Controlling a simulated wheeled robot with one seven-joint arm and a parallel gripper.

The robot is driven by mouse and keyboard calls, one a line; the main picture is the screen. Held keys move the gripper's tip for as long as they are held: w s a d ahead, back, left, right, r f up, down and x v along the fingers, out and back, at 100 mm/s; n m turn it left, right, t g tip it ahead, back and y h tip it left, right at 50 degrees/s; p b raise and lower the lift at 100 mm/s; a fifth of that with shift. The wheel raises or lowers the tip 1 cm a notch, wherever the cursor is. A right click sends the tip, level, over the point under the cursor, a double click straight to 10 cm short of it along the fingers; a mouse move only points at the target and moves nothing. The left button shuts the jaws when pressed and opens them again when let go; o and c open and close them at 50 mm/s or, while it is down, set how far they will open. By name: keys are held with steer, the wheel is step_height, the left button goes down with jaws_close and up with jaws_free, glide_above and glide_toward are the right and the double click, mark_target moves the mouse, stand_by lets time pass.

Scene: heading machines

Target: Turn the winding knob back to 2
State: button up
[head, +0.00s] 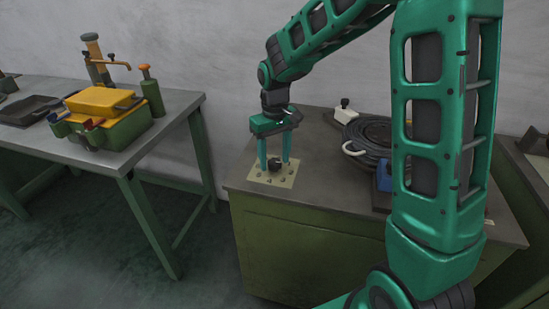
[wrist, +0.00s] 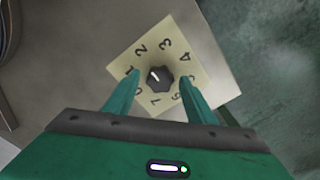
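The winding knob (head: 274,165) is small, dark and lobed. It stands on a pale square dial plate (head: 261,176) on top of the green cabinet. In the wrist view the knob (wrist: 161,80) has a white mark at its upper left, pointing roughly between the digits 1 and 2. Digits ring it on the plate (wrist: 205,82); those at the lower side are partly hidden. My gripper (head: 274,161) points down over the plate with its teal fingers on either side of the knob. In the wrist view the gripper (wrist: 160,76) is open, with gaps between both fingers and the knob.
A coiled dark hose (head: 368,132) and a blue block (head: 384,176) lie right of the plate on the cabinet (head: 300,205). A bench (head: 173,111) with a yellow-and-green box (head: 105,103) stands at the left. The wall is behind.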

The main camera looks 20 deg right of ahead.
mark_target(275, 161)
steer(key=shift+r, duration=0.15)
step_height(275, 161, up, 10)
steer(key=shift+r, duration=0.25)
stand_by(0.3)
stand_by(0.4)
